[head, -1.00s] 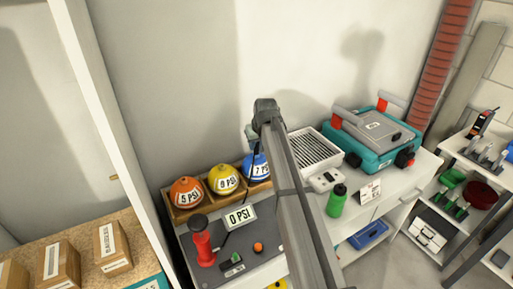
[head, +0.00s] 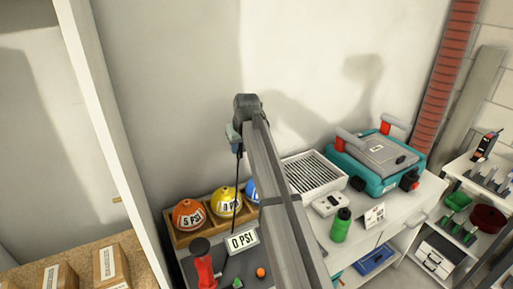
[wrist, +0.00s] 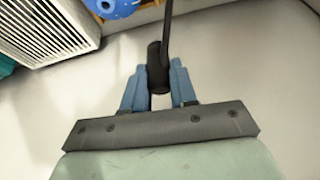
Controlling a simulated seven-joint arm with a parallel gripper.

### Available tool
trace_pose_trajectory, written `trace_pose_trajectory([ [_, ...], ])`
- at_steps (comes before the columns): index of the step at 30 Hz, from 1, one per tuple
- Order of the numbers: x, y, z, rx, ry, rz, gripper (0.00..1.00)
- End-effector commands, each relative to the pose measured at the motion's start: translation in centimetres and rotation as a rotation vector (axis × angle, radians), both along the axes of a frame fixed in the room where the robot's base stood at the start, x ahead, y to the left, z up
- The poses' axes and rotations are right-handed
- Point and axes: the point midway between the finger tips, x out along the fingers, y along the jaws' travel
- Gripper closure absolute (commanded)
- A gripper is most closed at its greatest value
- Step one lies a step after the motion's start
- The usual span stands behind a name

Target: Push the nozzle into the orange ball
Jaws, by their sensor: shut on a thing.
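The orange ball (head: 188,215), marked 5 PSI, sits in the left compartment of a wooden tray (head: 175,237). A yellow ball (head: 224,201) sits beside it, and a blue ball (head: 251,189) is partly hidden by my arm. In the wrist view, my gripper (wrist: 160,88) is shut on a dark cylindrical piece, the nozzle (wrist: 158,68), with a black hose running up from it. In the head view, my gripper (head: 233,135) is high above the balls near the wall, and the hose hangs down past the yellow ball. The red pump (head: 204,270) stands in front of the tray.
A 0 PSI display (head: 242,240) and a small orange knob (head: 261,272) are beside the pump. Air above the balls is free apart from the hose.

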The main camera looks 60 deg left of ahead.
Motion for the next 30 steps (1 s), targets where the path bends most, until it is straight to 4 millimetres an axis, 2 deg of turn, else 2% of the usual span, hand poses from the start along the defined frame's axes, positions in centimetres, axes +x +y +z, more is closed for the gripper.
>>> trace_pose_trajectory([
  [1,-2.3,0.4,-0.1,0.0,0.0,0.024,1.0],
  [9,-13.0,0.8,-0.6,0.0,0.007,0.136,1.0],
  [12,-16.6,0.4,-0.8,0.0,0.015,0.175,1.0],
  [16,-20.3,-0.5,-1.1,-0.001,0.026,0.234,1.0],
  [18,-21.4,-1.6,-1.4,-0.002,0.029,0.279,1.0],
  [20,-21.6,-2.2,-1.5,0.0,0.028,0.328,1.0],
  [30,-21.9,-2.1,-1.5,0.002,-0.002,0.447,1.0],
])
